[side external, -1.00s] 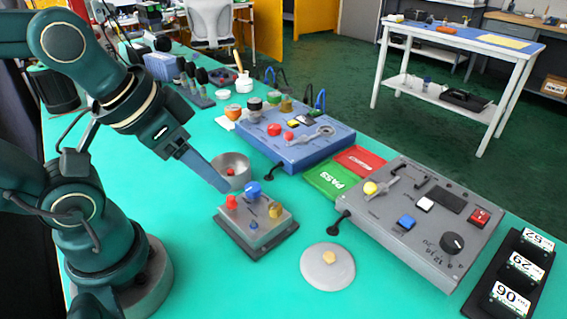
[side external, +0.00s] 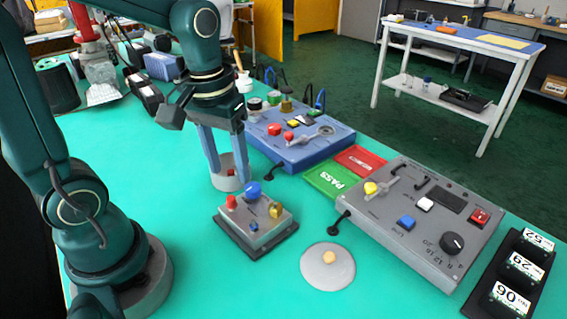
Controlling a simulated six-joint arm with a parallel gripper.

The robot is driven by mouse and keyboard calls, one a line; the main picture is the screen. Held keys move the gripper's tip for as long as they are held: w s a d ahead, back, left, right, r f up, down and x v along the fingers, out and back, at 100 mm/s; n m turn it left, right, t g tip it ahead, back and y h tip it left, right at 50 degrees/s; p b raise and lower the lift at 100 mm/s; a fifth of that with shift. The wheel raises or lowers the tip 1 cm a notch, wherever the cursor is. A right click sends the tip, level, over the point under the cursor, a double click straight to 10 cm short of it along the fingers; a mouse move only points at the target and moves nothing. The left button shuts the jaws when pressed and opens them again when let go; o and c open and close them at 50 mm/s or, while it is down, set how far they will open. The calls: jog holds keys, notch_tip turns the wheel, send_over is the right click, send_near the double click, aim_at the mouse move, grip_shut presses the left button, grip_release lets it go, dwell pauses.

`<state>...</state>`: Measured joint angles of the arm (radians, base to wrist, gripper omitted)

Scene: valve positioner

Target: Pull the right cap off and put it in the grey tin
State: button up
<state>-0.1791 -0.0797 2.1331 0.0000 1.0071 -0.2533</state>
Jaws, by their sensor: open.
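A small grey device (side external: 262,232) stands on a dark base at the middle of the table. On its top are a red cap (side external: 231,202) at the left, a larger blue cap (side external: 253,189) at the back, a brass fitting (side external: 275,210) at the right and a small dark-blue knob (side external: 253,224) at the front. The round grey tin (side external: 229,185) stands just behind it, with something small and red (side external: 231,172) inside. My gripper (side external: 229,173) points down at the tin, its two blue fingers spread apart. The fingertips overlap the tin; their exact height is unclear. I see nothing held.
A blue panel box (side external: 300,142) stands behind, and a large grey panel box (side external: 410,225) stands to the right. Green (side external: 334,180) and red (side external: 361,159) cards lie between them. A pale disc (side external: 326,268) lies at the front. The table left of the device is clear.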

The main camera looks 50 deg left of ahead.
aim_at(230, 197)
jog(key=shift+a+f+g, duration=0.2)
jog(key=shift+f+g, duration=0.05)
jog(key=shift+f, duration=0.3)
jog(key=shift+a+f+g, duration=0.2)
jog(key=shift+f+g, duration=0.05)
jog(key=shift+f, duration=2.65)
grip_shut()
